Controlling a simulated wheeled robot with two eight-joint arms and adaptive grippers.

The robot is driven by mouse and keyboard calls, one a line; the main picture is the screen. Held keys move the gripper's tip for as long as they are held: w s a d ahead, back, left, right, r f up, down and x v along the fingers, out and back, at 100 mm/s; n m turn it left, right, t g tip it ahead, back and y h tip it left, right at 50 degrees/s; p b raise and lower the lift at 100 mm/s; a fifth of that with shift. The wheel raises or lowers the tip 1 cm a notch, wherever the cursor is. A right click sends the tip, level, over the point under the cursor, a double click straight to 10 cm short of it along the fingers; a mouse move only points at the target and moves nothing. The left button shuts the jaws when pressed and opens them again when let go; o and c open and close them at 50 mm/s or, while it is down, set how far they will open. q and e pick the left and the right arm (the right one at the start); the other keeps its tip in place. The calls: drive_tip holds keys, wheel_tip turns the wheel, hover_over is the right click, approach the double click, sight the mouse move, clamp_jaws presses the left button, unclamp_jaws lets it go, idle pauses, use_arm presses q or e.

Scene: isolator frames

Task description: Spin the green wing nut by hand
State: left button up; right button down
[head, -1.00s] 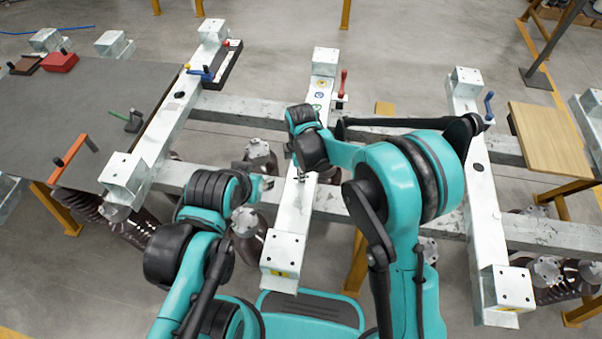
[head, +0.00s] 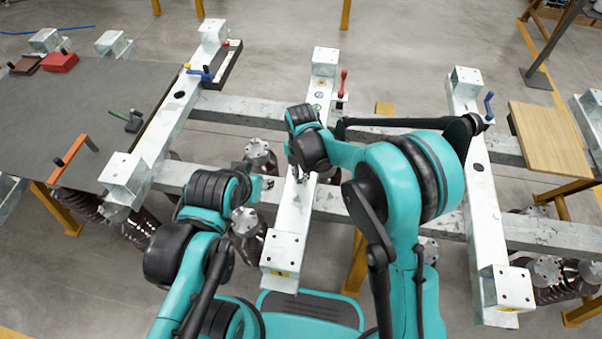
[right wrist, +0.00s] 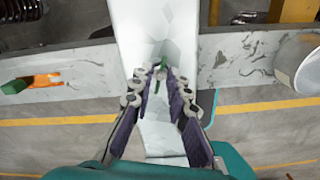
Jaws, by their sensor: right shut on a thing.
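The green wing nut (right wrist: 157,85) shows as small green bits between my right gripper's fingertips in the right wrist view, on the pale metal crossbeam (right wrist: 150,30). My right gripper (right wrist: 158,78) is closed on it from both sides, with purple pads along the fingers. In the head view my right gripper (head: 300,176) is over the middle crossbeam (head: 286,246), and the nut is too small or hidden to make out there. My left gripper (head: 267,184) is just left of that beam, small and partly hidden, so its opening cannot be told.
Crossbeams stand left (head: 152,135) and right (head: 487,225) on long grey rails (head: 240,108). A dark table (head: 70,100) at left holds a red block (head: 60,61) and orange-handled and green-handled tools. A red-handled tool (head: 343,83) stands behind my right arm. Brown ribbed insulators (head: 249,230) lie below.

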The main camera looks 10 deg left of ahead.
sight(301, 176)
drive_tip(key=n, duration=0.3)
drive_tip(key=shift+f+n, duration=0.1)
drive_tip(key=shift+n, duration=2.2)
drive_tip(key=c, duration=1.4)
unclamp_jaws()
drive_tip(key=shift+c, duration=0.2)
wheel_tip(301, 176, up, 12)
